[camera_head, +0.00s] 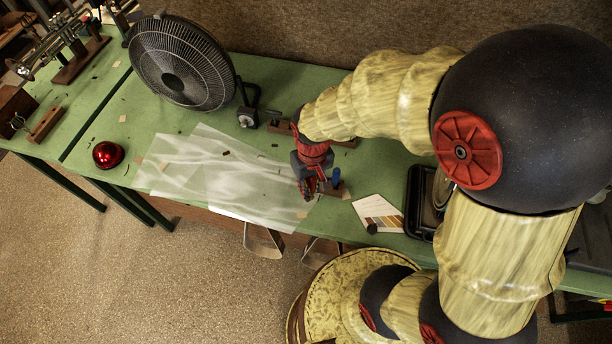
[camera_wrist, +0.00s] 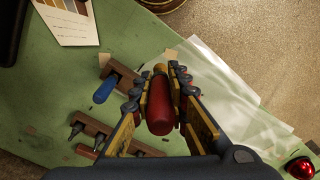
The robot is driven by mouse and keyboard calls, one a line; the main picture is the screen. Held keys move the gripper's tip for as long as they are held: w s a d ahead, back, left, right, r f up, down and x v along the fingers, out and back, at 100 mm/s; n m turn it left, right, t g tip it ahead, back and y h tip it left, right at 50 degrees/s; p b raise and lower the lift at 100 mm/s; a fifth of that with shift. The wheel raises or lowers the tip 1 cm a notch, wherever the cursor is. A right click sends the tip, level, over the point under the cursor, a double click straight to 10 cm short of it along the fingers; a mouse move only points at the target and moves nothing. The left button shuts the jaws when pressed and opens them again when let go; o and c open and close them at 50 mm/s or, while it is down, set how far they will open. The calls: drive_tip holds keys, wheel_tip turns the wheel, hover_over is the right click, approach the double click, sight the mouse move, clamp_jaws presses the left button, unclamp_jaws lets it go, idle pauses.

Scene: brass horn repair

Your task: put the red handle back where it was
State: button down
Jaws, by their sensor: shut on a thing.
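The red handle (camera_wrist: 160,106) lies lengthwise between the two fingers of my gripper (camera_wrist: 160,76) in the wrist view, with a tan tip at its far end. My gripper is shut on it. In the head view my gripper (camera_head: 309,187) points down over the green bench, and the handle is mostly hidden by the fingers. A small wooden block (camera_wrist: 121,74) with a blue handle (camera_wrist: 105,89) is just left of the fingers in the wrist view. The blue handle also shows in the head view (camera_head: 336,177). I cannot tell the handle's exact height above the bench.
A second wooden block (camera_wrist: 92,127) holds dark-tipped tools. Translucent sheets (camera_head: 225,180) cover the bench left of my gripper. A colour card (camera_head: 378,213) and black tray (camera_head: 421,200) lie right. A fan (camera_head: 180,63) and red dome (camera_head: 107,154) stand left.

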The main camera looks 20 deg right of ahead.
drive_tip(key=w+d+f, duration=0.1)
drive_tip(key=w+f, duration=0.1)
drive_tip(key=w, duration=0.1)
drive_tip(key=w+d+f, duration=0.1)
drive_tip(key=w+f, duration=0.2)
drive_tip(key=w+d+f+b, duration=0.1)
drive_tip(key=w+f, duration=0.1)
drive_tip(key=w, duration=0.1)
drive_tip(key=shift+w+d+f, duration=0.1)
drive_tip(key=shift+w+f, duration=0.3)
drive_tip(key=shift+w+d+f, duration=0.1)
drive_tip(key=shift+w+f, duration=0.15)
drive_tip(key=shift+f, duration=1.6)
drive_tip(key=shift+f+b, duration=0.2)
drive_tip(key=shift+b, duration=0.1)
drive_tip(key=c, duration=1.8)
unclamp_jaws()
drive_tip(key=shift+c, duration=0.2)
drive_tip(key=shift+o, duration=0.5)
